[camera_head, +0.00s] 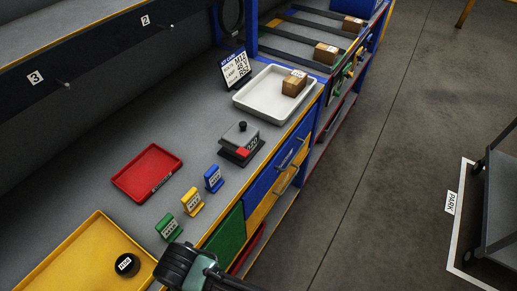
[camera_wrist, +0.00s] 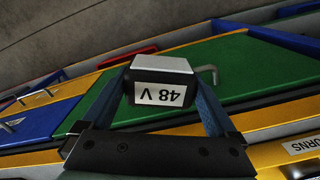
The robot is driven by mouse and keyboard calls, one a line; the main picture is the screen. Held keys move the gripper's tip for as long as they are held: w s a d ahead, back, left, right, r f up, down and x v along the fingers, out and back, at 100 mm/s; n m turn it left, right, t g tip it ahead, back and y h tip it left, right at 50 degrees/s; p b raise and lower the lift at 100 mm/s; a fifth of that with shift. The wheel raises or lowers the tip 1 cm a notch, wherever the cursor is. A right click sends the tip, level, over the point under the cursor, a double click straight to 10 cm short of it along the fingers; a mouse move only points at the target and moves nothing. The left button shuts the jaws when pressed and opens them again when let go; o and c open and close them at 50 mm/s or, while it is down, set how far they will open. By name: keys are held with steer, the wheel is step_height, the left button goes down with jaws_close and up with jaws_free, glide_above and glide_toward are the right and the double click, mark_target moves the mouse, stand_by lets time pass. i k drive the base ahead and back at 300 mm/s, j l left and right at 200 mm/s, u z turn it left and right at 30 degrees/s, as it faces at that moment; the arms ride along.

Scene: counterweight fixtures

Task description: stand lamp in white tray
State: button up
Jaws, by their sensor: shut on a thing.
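My gripper (camera_wrist: 162,92) is shut on a dark block with a pale grey end and a white label reading "48 V" upside down, which I take to be the lamp (camera_wrist: 160,76). In the head view my gripper and wrist (camera_head: 190,268) show at the bottom, by the bench's front edge; the lamp cannot be made out there. The white tray (camera_head: 254,99) is on the bench, farther back and to the right, well apart from my gripper. A brown box (camera_head: 294,83) sits in its right part; the left part is bare.
A kit card (camera_head: 236,70) stands behind the tray. A grey device (camera_head: 240,143) with a black knob, a red tray (camera_head: 148,172), green (camera_head: 168,228), yellow (camera_head: 192,203) and blue (camera_head: 213,179) label stands, and a yellow tray (camera_head: 88,254) holding a black round item (camera_head: 127,264) occupy the bench.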

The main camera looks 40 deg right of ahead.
mark_target(273, 83)
steer(key=i+l+z, duration=0.1)
steer(key=l, duration=0.35)
steer(key=i+l+z, duration=0.15)
steer(key=l, duration=0.25)
steer(key=i+l+z, duration=0.1)
steer(key=i+l, duration=0.15)
steer(key=l, duration=0.15)
steer(key=i+l+z, duration=0.1)
steer(key=i+l, duration=0.15)
steer(key=l, duration=0.1)
